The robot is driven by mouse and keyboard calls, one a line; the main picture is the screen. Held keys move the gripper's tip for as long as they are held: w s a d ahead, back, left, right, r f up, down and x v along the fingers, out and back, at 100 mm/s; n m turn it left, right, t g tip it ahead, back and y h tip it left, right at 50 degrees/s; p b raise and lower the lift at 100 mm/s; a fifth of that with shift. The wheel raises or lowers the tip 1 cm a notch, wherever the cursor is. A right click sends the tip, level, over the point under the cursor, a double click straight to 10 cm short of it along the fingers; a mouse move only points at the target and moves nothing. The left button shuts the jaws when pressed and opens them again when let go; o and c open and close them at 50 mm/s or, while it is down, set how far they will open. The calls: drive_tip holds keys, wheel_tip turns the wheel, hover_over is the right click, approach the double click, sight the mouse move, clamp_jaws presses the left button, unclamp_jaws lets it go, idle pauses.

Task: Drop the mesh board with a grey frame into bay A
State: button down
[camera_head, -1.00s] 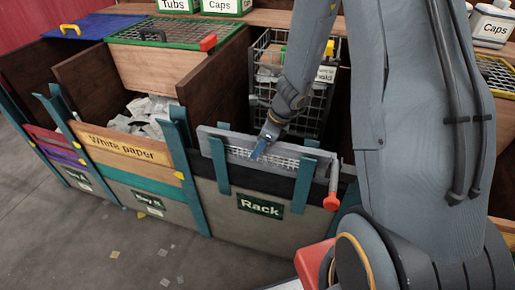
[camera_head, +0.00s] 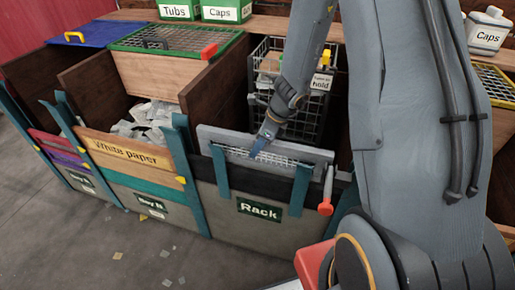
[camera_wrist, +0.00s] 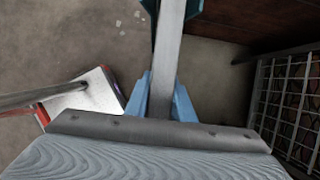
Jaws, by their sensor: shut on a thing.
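The mesh board with a grey frame (camera_head: 318,155) stands upright on its edge at the rack (camera_head: 225,215), behind the rack's teal posts, which cover parts of it. My gripper (camera_head: 257,149) is shut on the board's top edge, left of its middle. In the wrist view my blue fingers (camera_wrist: 164,100) close on both sides of the grey frame (camera_wrist: 170,60), seen edge-on. The board's lower edge is hidden. Two bays with green signs are at the left; their small letters are too blurred to read surely.
A bay with a "White paper" board (camera_head: 125,150) holds crumpled paper (camera_head: 145,122) left of the rack. A wire cage (camera_head: 318,105) with a hold tag stands behind the board. A red-ended handle (camera_head: 326,205) hangs at the rack's right. Brown dividers rise between the bays.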

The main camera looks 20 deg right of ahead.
wheel_tip(320, 180, up, 17)
drive_tip(key=p, duration=1.4)
drive_tip(key=shift+r, duration=0.15)
